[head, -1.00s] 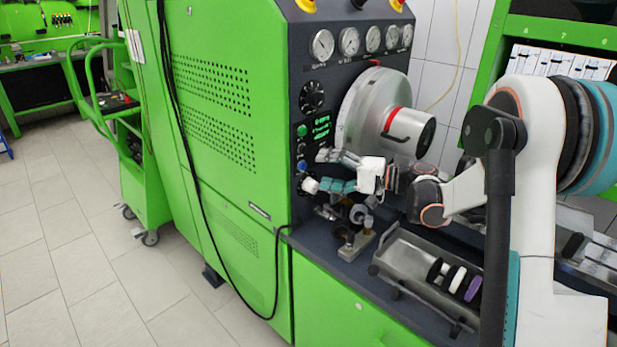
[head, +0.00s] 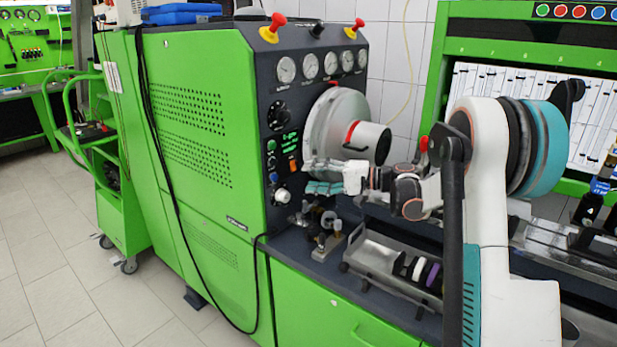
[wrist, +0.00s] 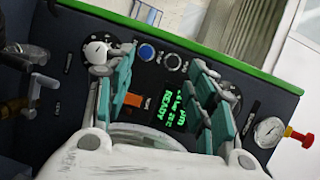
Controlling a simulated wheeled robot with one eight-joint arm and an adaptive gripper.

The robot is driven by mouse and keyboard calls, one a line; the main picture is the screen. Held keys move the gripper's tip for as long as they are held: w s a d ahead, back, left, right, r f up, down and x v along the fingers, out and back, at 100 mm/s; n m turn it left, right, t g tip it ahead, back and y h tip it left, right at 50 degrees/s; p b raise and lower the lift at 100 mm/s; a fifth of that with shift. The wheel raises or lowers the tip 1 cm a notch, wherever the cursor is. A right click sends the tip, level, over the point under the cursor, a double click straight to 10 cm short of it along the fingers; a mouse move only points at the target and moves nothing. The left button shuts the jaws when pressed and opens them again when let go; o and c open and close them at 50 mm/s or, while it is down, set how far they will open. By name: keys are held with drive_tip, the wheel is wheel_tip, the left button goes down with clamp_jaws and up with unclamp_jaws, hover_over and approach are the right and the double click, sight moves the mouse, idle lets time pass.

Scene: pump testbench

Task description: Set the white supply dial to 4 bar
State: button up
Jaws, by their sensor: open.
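The white supply dial (head: 283,195) is a round white knob low on the dark control panel, and it also shows at the upper left in the wrist view (wrist: 97,50). Its setting is too small to read. My gripper (head: 305,176) is open and empty, just right of and above the dial in the head view. In the wrist view my gripper (wrist: 160,65) has its teal fingers spread wide before the panel. The dial lies beside the left finger, outside the gap, and the finger covers part of its surround. I see no contact with the dial.
A black dial (head: 277,115) sits higher on the panel, near the green display (wrist: 175,108). An orange switch (wrist: 133,100) lies between the fingers in the wrist view. Fittings (head: 322,235) and a metal tray (head: 375,262) stand on the bench below.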

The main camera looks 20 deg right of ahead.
drive_tip(key=r+p+v, duration=0.1)
drive_tip(key=v, duration=0.5)
drive_tip(key=shift+s, duration=0.35)
idle(0.3)
drive_tip(key=shift+a, duration=0.1)
